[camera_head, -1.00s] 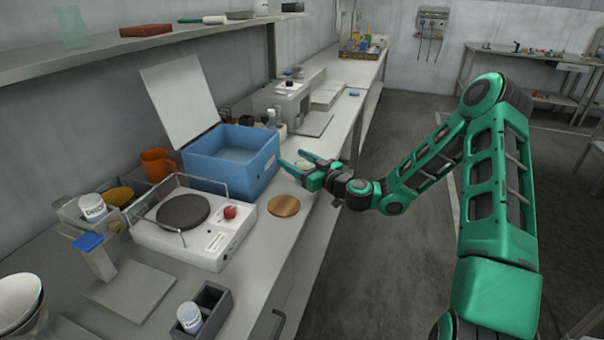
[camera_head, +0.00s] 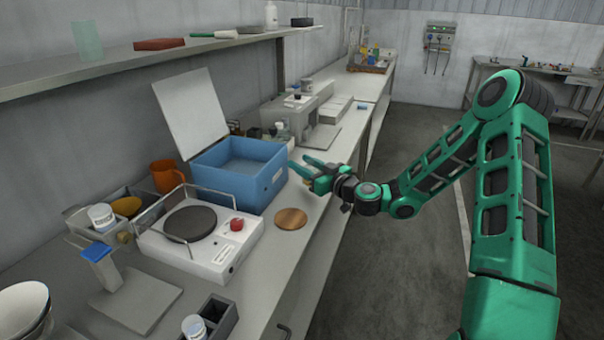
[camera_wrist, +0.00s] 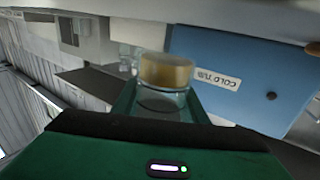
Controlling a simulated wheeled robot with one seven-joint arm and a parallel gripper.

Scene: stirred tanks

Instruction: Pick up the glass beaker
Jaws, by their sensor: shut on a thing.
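The glass beaker (camera_wrist: 165,85) shows in the wrist view as a small clear glass with an amber-brown band, between my two green fingers. My gripper (camera_wrist: 162,105) is shut on it. In the head view my gripper (camera_head: 300,162) is over the bench at the right of the blue tub, and the beaker is too small and covered there to make out clearly. I cannot tell whether its base touches the bench.
The blue tub (camera_head: 268,190) with a raised white lid stands close to the left of my gripper. A hotplate stirrer (camera_head: 222,255) with a red knob and a round wooden disc (camera_head: 291,219) are nearer. The aisle floor at right is clear.

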